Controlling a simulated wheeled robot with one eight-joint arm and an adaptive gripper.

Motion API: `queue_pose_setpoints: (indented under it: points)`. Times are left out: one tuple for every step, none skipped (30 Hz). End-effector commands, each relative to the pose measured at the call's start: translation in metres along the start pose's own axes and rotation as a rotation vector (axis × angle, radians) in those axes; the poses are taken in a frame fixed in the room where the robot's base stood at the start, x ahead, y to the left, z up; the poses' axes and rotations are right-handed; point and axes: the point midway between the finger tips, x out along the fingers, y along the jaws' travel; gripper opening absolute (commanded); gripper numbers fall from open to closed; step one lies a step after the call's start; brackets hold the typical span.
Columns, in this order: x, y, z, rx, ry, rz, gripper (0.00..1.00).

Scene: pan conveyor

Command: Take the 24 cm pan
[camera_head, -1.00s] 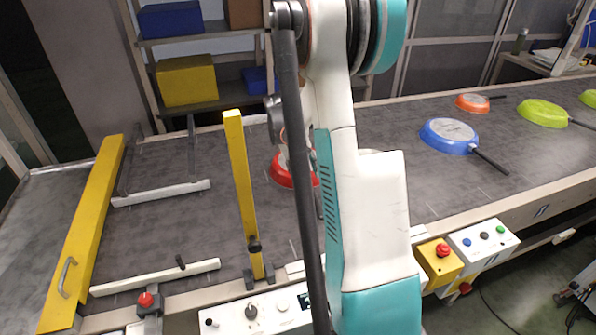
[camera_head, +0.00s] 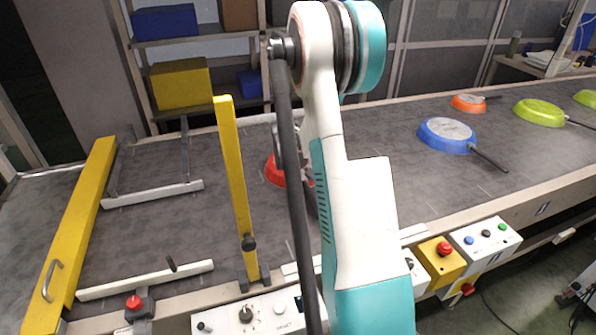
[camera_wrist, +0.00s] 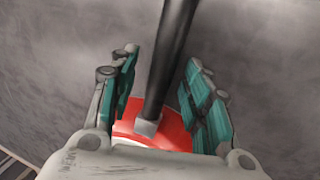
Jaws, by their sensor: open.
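A red pan (camera_head: 274,172) lies on the grey conveyor belt, mostly hidden behind my arm in the head view. In the wrist view the red pan (camera_wrist: 172,131) shows between the base of my fingers, with its dark handle (camera_wrist: 170,55) running up the picture. My gripper (camera_wrist: 163,78) is open, with one teal-padded finger on each side of the handle. I see no clear contact. A blue pan (camera_head: 445,134), an orange pan (camera_head: 468,104) and green pans (camera_head: 538,112) lie further right. No size markings are readable, so I cannot tell which is 24 cm.
A yellow upright post (camera_head: 235,185) stands left of the red pan. A yellow bar (camera_head: 80,230) crosses the belt's left end. Control boxes (camera_head: 484,240) line the front edge. Shelves with a yellow box (camera_head: 180,84) stand behind. The belt between the red and blue pans is clear.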

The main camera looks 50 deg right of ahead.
Motion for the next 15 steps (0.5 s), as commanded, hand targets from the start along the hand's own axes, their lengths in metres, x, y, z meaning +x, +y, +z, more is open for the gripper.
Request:
queue_pose_setpoints:
  points:
    - [-0.0008, 0.0001, 0.0, 0.0, 0.0, 0.0, 0.44]
    - [-0.0008, 0.0002, 0.0, 0.0, 0.0, 0.0, 0.44]
    - [-0.0009, 0.0001, 0.0, 0.0, 0.0, 0.0, 0.37]
    - [-0.0009, 0.0002, -0.0001, 0.0, 0.0, 0.0, 0.31]
    - [-0.0009, 0.0001, -0.0001, 0.0, 0.0, 0.0, 0.24]
    - [-0.0009, 0.0001, -0.0001, 0.0, 0.0, 0.0, 0.15]
    - [-0.0009, 0.0001, -0.0001, 0.0, 0.0, 0.0, 0.08]
    - [-0.0009, 0.0001, -0.0001, 0.0, 0.0, 0.0, 0.01]
    - [-0.0009, 0.0001, -0.0001, 0.0, 0.0, 0.0, 0.0]
    - [-0.0009, 0.0002, -0.0001, 0.0, 0.0, 0.0, 0.0]
    - [-0.0009, 0.0001, -0.0001, 0.0, 0.0, 0.0, 0.0]
    - [-0.0015, 0.0004, -0.0003, 0.001, 0.001, 0.001, 0.0]
    - [-0.0015, 0.0004, -0.0003, 0.001, 0.001, 0.001, 0.0]
    - [-0.0015, 0.0004, -0.0004, 0.001, 0.001, 0.001, 0.0]
    - [-0.0014, 0.0004, -0.0003, 0.001, 0.001, 0.001, 0.0]
